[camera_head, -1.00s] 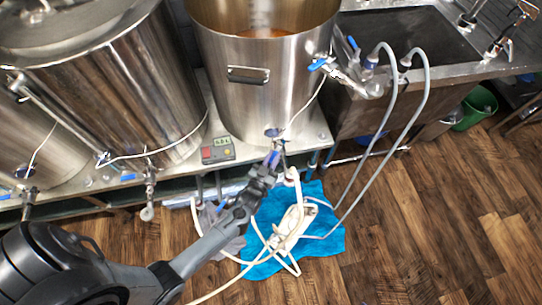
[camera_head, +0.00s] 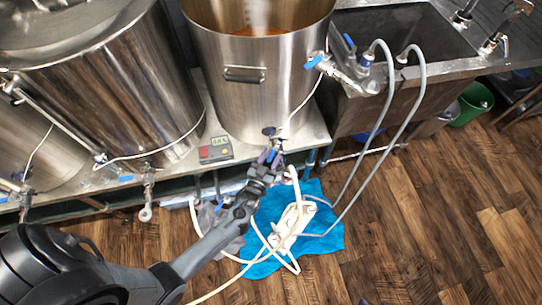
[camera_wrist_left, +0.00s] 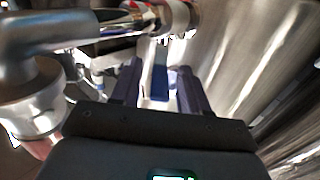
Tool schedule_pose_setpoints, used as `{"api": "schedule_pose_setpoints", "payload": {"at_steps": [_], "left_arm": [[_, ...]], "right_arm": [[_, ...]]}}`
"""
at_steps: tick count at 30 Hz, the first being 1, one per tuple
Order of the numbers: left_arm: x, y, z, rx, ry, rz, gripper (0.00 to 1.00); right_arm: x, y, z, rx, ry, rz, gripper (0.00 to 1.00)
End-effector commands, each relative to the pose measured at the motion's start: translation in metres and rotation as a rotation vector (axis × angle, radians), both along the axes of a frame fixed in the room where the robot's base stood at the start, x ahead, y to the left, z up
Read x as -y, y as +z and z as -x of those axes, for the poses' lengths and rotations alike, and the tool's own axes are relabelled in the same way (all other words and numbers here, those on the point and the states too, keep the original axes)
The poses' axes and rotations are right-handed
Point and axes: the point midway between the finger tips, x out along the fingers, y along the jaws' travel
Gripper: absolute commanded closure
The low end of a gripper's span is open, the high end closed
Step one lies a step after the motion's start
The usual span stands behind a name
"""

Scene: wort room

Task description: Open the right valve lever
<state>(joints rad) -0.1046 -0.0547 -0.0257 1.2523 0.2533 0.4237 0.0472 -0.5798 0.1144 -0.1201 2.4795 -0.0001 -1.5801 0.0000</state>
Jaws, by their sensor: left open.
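The right kettle (camera_head: 245,95) is a large open steel pot with amber liquid in it, standing on a steel bench. Its low front valve is mostly hidden behind my left gripper (camera_head: 270,155) in the head view. My left gripper is open, with its fingers pointing up at that valve. In the left wrist view, a blue lever (camera_wrist_left: 160,84) shows between the two dark fingers (camera_wrist_left: 160,88) of my left gripper. I cannot tell whether either finger touches it. My right gripper is not in view.
A controller box with a small display (camera_head: 215,150) sits on the bench left of the valve. A blue cloth (camera_head: 325,240) with a power strip and white cables lies on the floor below. Grey hoses (camera_head: 422,95) hang at the right by the sink (camera_head: 400,35).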

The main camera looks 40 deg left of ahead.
Motion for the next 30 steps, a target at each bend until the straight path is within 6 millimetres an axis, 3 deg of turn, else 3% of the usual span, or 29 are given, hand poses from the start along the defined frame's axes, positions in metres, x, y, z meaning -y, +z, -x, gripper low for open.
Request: {"api": "schedule_pose_setpoints", "payload": {"at_steps": [5, 19, 30], "left_arm": [[0.003, 0.0, 0.014, -0.003, 0.0, 0.001, 0.55], [0.019, 0.0, 0.087, -0.002, 0.0, 0.0, 0.55], [0.023, 0.0, 0.105, 0.001, 0.0, 0.0, 0.55]], "right_arm": [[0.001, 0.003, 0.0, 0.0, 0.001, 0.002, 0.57], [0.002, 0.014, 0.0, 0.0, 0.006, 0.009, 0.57], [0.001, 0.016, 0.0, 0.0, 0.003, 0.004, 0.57]]}}
